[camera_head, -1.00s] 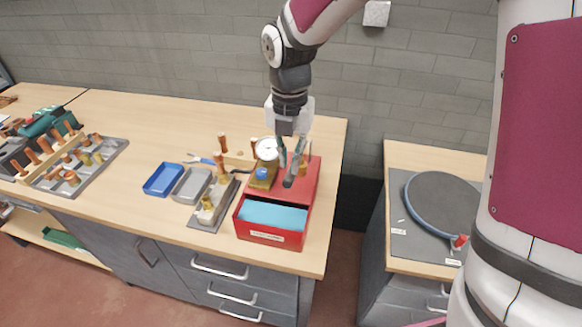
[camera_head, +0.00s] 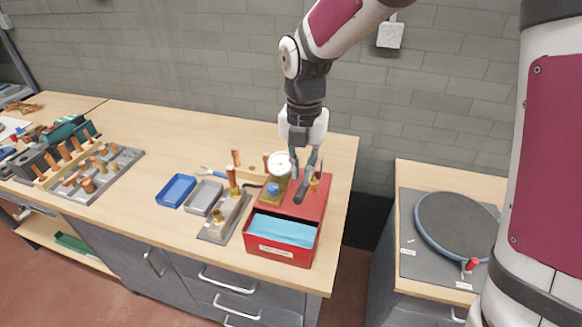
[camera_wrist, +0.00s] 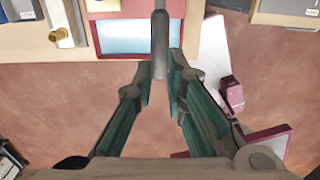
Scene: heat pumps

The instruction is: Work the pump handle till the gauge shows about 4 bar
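The pump is a red box (camera_head: 318,211) near the right end of the bench, with an open front tank (camera_head: 283,252) holding pale blue water. The white round gauge (camera_head: 279,164) stands at its back left. Its needle is too small to read. The dark pump handle (camera_head: 300,194) rises at an angle above the box. My gripper (camera_head: 303,176) points down at the handle. In the wrist view, the grey handle (camera_wrist: 159,42) lies between the green-padded fingertips of my gripper (camera_wrist: 161,66). I cannot tell whether the pads touch it.
A grey fixture plate (camera_head: 226,222) with brass parts lies left of the pump. A turntable (camera_head: 455,225) stands on a separate bench to the right.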

